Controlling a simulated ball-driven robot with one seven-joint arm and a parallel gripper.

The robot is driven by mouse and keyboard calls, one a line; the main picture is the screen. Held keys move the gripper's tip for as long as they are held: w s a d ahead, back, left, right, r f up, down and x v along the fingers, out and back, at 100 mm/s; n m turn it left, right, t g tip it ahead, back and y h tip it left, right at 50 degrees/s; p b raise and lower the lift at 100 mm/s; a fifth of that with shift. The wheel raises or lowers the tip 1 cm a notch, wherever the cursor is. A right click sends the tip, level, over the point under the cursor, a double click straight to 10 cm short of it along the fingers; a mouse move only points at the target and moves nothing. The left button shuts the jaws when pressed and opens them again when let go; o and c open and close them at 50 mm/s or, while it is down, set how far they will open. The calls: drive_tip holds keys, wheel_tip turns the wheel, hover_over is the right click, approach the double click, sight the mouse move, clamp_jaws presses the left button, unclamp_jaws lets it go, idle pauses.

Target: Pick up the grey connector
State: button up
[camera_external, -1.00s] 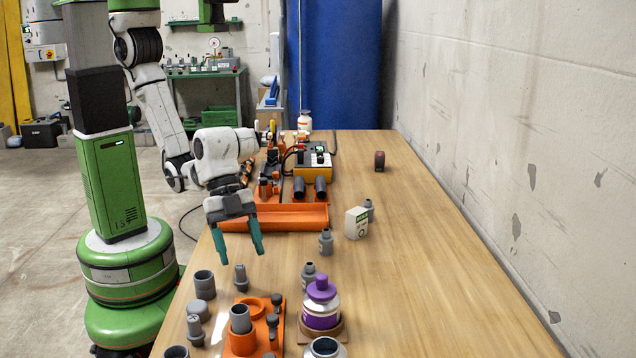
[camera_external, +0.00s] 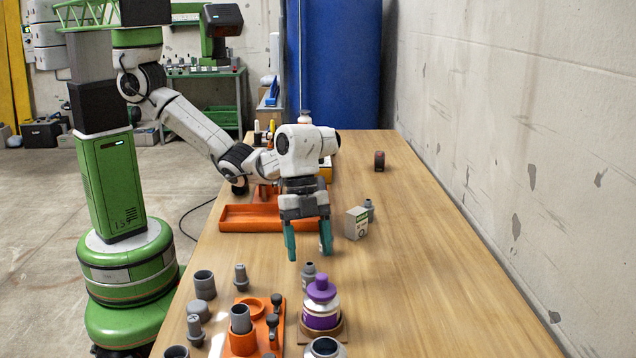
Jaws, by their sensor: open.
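Several grey fittings stand on the table, and I cannot tell which one is the grey connector. One grey fitting (camera_external: 309,277) stands beside the purple-capped bottle, just in front of my gripper. Another grey fitting (camera_external: 240,277) stands to the left, and one (camera_external: 369,208) is behind the small white box. A further fitting is mostly hidden by my gripper's right finger. My gripper (camera_external: 309,253) points down with its teal fingers apart, low over the middle of the table, with nothing seen held between them.
A purple-capped bottle (camera_external: 321,303) stands on a brown base. An orange holder (camera_external: 240,344) with fittings is to its left. The table's right side is mostly clear.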

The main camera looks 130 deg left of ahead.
sight(309, 268)
drive_tip(key=shift+d+b+x, duration=0.1)
drive_tip(key=shift+b+x, duration=0.1)
drive_tip(key=shift+x, duration=1.3)
drive_tip(key=shift+d+b+x, duration=0.15)
drive_tip(key=shift+x, duration=1.35)
drive_tip(key=shift+s, duration=0.1)
drive_tip(key=shift+c, duration=0.2)
drive_tip(key=c, duration=1)
drive_tip(key=shift+r, duration=0.1)
drive_tip(key=shift+r, duration=0.6)
wheel_tip(309, 268, up, 2)
drive_tip(key=shift+s+r+p, duration=0.1)
drive_tip(key=shift+r+p, duration=0.05)
drive_tip(key=shift+p, duration=0.15)
drive_tip(key=s+r+p, duration=0.1)
drive_tip(key=s+r, duration=0.2)
drive_tip(key=s, duration=0.1)
drive_tip(key=s+r+p, duration=0.1)
drive_tip(key=s+r, duration=0.2)
drive_tip(key=s, duration=0.2)
drive_tip(key=s+r+p, duration=0.1)
drive_tip(key=s+r, duration=0.2)
drive_tip(key=s, duration=0.1)
drive_tip(key=shift+s+r, duration=0.25)
drive_tip(key=shift+s, duration=0.15)
